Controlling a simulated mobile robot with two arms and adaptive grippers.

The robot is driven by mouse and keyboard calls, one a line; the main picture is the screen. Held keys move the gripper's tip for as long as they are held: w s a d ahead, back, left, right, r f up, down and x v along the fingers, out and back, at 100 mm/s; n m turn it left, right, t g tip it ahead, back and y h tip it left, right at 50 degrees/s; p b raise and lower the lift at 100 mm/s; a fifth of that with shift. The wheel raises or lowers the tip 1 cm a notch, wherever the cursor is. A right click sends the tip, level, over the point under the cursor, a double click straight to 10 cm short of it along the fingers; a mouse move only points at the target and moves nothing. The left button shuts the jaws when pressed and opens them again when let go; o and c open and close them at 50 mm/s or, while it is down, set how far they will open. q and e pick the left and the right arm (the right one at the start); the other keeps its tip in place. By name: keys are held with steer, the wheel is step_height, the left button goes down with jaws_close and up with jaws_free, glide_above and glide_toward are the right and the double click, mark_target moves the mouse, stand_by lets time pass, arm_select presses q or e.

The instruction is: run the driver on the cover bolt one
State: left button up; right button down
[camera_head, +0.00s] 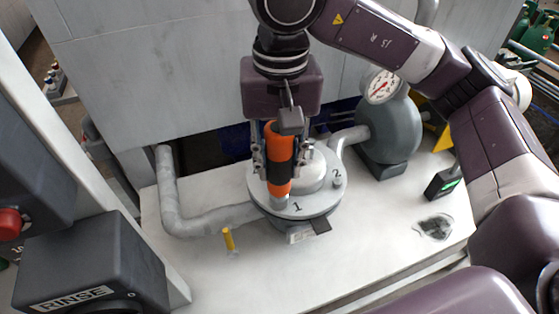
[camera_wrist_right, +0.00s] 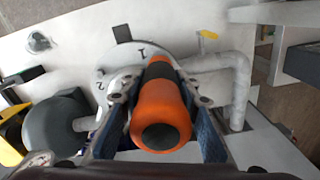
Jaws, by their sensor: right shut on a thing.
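The driver (camera_head: 278,160), an orange and black tool, is upright in my right gripper (camera_head: 278,170), whose fingers are shut on it from both sides. Its lower end is at the round grey cover (camera_head: 325,203) beside the mark 1, where bolt one sits. The tool hides the bolt, so I cannot tell whether the tip touches it. In the right wrist view the orange driver (camera_wrist_right: 160,113) points away from me toward the cover (camera_wrist_right: 101,74), between the two fingers. Bolt two (camera_head: 338,181) shows by the mark 2. My left gripper is not in view.
A pipe (camera_head: 180,223) runs left of the cover. A gauge (camera_head: 381,87) on a grey housing (camera_head: 390,130) stands behind right. A RINSE box (camera_head: 100,265) is front left.

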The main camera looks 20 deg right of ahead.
mark_target(279, 148)
stand_by(0.3)
steer(key=shift+r+p, duration=0.6)
steer(key=shift+r, duration=0.1)
steer(key=shift+r+p, duration=0.55)
steer(key=shift+r, duration=0.4)
